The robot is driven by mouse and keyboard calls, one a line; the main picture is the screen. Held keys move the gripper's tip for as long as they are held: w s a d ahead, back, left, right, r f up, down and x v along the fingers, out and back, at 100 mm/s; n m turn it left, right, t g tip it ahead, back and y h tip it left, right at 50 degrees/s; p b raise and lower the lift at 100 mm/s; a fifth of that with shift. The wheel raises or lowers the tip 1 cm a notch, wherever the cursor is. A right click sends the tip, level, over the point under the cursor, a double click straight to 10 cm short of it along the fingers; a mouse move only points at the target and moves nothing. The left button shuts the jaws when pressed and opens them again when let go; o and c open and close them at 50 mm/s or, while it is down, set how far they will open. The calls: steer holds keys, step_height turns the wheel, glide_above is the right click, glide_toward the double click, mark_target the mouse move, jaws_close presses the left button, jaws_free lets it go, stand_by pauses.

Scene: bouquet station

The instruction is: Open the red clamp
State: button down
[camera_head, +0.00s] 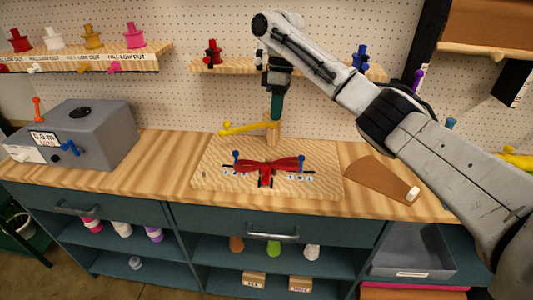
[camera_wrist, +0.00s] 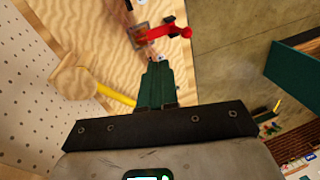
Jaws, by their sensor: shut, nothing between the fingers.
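The red clamp (camera_head: 265,180) sits near the front middle of a light wooden board (camera_head: 215,185) on the bench, at a red bow-shaped piece (camera_head: 285,164). In the wrist view the clamp (camera_wrist: 160,32) shows at the top, with a red bar ending in a round knob at the right. The bar appears to lie across the clamp. My gripper (camera_head: 275,118) points down above the back of the board, behind the clamp and apart from it. Its teal fingers (camera_wrist: 157,68) are closed together and empty.
A grey box machine (camera_head: 75,130) stands left; a brown flat piece (camera_head: 380,178) lies right. Bench between machine and board is clear.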

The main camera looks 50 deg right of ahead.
mark_target(266, 169)
steer(key=shift+f, duration=0.15)
steer(key=p+x, duration=0.1)
steer(key=x, duration=0.2)
steer(key=a+p+x, duration=0.1)
steer(key=x, duration=0.3)
steer(key=s+a+p+x, duration=0.1)
steer(key=p+x, duration=0.1)
steer(key=x, duration=0.2)
steer(key=shift+a, duration=0.15)
steer(key=shift+s+a+f, duration=0.15)
steer(key=shift+s+a, duration=0.1)
steer(key=shift+a, duration=0.25)
steer(key=shift+f, duration=0.1)
